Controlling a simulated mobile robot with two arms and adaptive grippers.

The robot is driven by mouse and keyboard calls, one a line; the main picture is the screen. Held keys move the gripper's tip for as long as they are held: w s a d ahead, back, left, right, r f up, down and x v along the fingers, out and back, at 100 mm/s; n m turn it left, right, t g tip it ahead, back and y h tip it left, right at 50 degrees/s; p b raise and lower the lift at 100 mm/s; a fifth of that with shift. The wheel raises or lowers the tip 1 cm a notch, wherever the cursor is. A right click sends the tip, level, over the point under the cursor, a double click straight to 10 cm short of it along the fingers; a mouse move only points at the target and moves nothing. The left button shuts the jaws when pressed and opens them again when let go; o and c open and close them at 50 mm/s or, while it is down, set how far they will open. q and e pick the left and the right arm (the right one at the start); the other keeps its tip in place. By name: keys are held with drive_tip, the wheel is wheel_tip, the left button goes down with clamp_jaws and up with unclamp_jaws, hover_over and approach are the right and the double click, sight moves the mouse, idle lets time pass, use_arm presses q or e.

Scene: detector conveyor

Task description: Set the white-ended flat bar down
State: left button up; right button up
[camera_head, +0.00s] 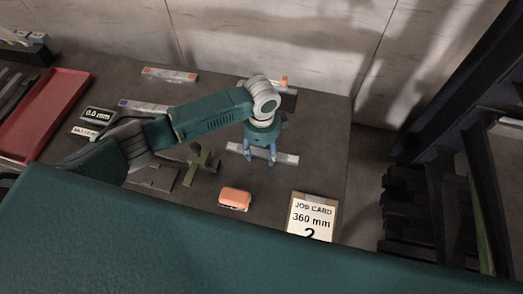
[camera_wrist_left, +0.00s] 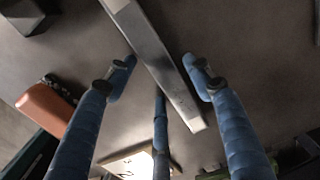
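The white-ended flat bar (camera_head: 287,158) is on or just above the dark table, under my left gripper (camera_head: 259,157). In the left wrist view the grey bar (camera_wrist_left: 155,58) runs diagonally between the blue fingers of my left gripper (camera_wrist_left: 160,72), with a pale end at lower right. Gaps show between the fingertips and the bar's sides, so the gripper is open around it. A third blue finger passes partly behind the bar. My right gripper is in neither view.
An orange block (camera_head: 235,198) and a job card reading 360 mm (camera_head: 311,215) stand near the front edge. A green fixture (camera_head: 196,162) is to the left. An orange-ended bar (camera_head: 169,74), a 0.0 mm display (camera_head: 98,115) and a red tray (camera_head: 42,112) lie farther off.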

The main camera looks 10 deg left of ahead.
sight(262, 154)
use_arm(q)
drive_tip(key=shift+r, duration=0.1)
wheel_tip(262, 154, up, 12)
drive_tip(key=b, duration=0.1)
drive_tip(key=shift+b, duration=0.4)
drive_tip(key=shift+s, duration=0.1)
idle(0.5)
